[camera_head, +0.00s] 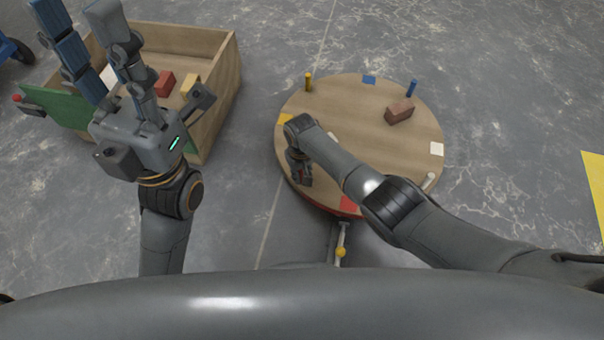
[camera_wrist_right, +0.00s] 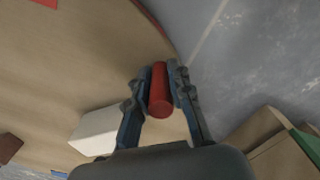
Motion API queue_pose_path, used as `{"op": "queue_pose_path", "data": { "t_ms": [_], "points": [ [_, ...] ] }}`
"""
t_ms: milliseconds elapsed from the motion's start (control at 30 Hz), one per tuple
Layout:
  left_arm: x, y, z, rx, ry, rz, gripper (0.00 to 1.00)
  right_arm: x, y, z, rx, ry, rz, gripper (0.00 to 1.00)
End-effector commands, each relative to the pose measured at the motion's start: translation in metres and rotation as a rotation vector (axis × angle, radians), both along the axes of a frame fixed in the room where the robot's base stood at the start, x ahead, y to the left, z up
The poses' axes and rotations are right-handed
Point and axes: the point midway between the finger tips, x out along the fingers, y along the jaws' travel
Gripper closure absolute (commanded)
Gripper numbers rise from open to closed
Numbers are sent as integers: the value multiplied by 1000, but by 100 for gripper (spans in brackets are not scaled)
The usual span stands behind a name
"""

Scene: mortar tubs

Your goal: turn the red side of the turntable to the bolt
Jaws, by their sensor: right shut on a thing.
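The round wooden turntable (camera_head: 365,110) lies in front of me. Its edge carries a blue patch (camera_head: 369,79) far, a yellow patch (camera_head: 285,119) left, a white patch (camera_head: 437,149) right and a red patch (camera_head: 348,203) on the near side. The bolt (camera_head: 341,252), a rod with a yellow knob, is just below the red patch, roughly in line with it. My right gripper (camera_head: 303,172) is at the left rim. In the wrist view my right gripper (camera_wrist_right: 161,80) is shut on a red peg (camera_wrist_right: 160,92). My left gripper (camera_head: 78,25) is open and empty, raised at the left.
A yellow peg (camera_head: 308,82), a blue peg (camera_head: 411,88), a white peg (camera_head: 428,181) and a reddish brick (camera_head: 399,111) stand on the turntable. A white block (camera_wrist_right: 95,130) is beside the red peg. A wooden crate (camera_head: 222,85) with blocks stands left.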

Motion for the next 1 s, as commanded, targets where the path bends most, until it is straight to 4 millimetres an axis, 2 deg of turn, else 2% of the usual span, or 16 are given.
{"op": "queue_pose_path", "data": {
  "t_ms": [33,100,133,200,233,667,867,1000],
  "points": [
    [0,0,-1,1,-1,0,60,5,6,3,15,-17,3,100],
    [-1,0,-1,1,-3,0,60,5,7,3,15,-18,3,100],
    [-1,0,-1,1,-3,0,60,5,7,3,16,-19,3,74],
    [-1,0,-1,1,-4,0,60,5,6,3,15,-18,4,60],
    [-1,0,-1,2,-5,0,60,5,6,3,14,-18,3,57],
    [0,0,-2,5,3,0,60,4,3,7,9,-12,3,57],
    [0,0,-2,3,1,-1,60,4,3,29,10,-14,4,57],
    [0,0,-2,2,1,-1,60,4,4,55,10,-16,3,57]
  ]
}}
